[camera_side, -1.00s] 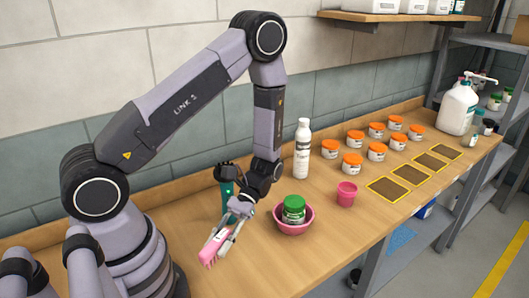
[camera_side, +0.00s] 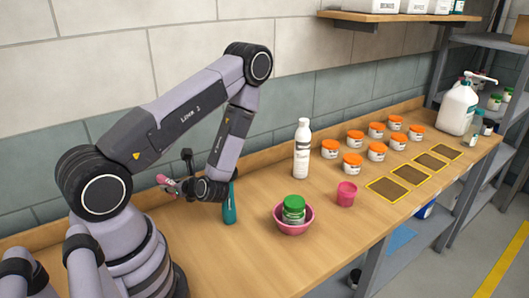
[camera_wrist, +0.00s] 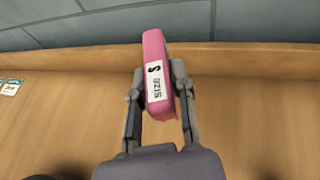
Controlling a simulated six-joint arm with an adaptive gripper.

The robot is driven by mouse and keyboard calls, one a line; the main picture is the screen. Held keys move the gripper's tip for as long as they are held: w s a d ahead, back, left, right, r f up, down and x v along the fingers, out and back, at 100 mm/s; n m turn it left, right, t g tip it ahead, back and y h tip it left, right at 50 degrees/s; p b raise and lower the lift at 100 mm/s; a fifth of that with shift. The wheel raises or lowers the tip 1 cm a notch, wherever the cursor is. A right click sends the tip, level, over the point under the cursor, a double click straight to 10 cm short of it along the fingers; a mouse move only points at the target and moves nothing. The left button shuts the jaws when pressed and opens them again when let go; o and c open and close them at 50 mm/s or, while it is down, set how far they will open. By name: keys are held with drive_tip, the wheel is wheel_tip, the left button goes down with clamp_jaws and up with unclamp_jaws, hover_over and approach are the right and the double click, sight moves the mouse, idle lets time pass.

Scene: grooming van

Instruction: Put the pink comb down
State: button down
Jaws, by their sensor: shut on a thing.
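The pink comb (camera_wrist: 155,70) is held between the two fingers of my gripper (camera_wrist: 158,95) in the wrist view, with a white "SIZE S" label facing the camera. In the side view the pink comb (camera_side: 166,181) shows small at the left, near my gripper (camera_side: 178,188), above the back left part of the wooden bench. My gripper is shut on it. The comb appears raised off the bench. Its teeth are not clear, and my wrist hides part of the grip in the side view.
A teal tool (camera_side: 229,205) stands close to my wrist. A pink bowl (camera_side: 294,225) with a green-lidded jar (camera_side: 293,208), a white bottle (camera_side: 302,150), a pink cup (camera_side: 346,194) and several orange-lidded jars (camera_side: 352,163) stand further right. The bench front left of the bowl (camera_side: 235,260) is clear.

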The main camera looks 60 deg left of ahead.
sight(186, 214)
drive_tip(key=w+f+m+t, duration=0.1)
drive_tip(key=f+m+t, duration=0.1)
drive_tip(key=w+a+f+m+t, duration=0.1)
drive_tip(key=f, duration=0.1)
drive_tip(key=shift+w+t+y, duration=0.3)
drive_tip(key=shift+w+t, duration=0.05)
drive_tip(key=shift+t, duration=0.05)
drive_tip(key=shift+m, duration=0.3)
drive_tip(key=f, duration=0.4)
drive_tip(key=shift+w+d+f, duration=0.1)
drive_tip(key=shift+w+f, duration=0.1)
drive_tip(key=shift+f, duration=0.6)
drive_tip(key=shift+f, duration=0.1)
drive_tip(key=c, duration=1)
unclamp_jaws()
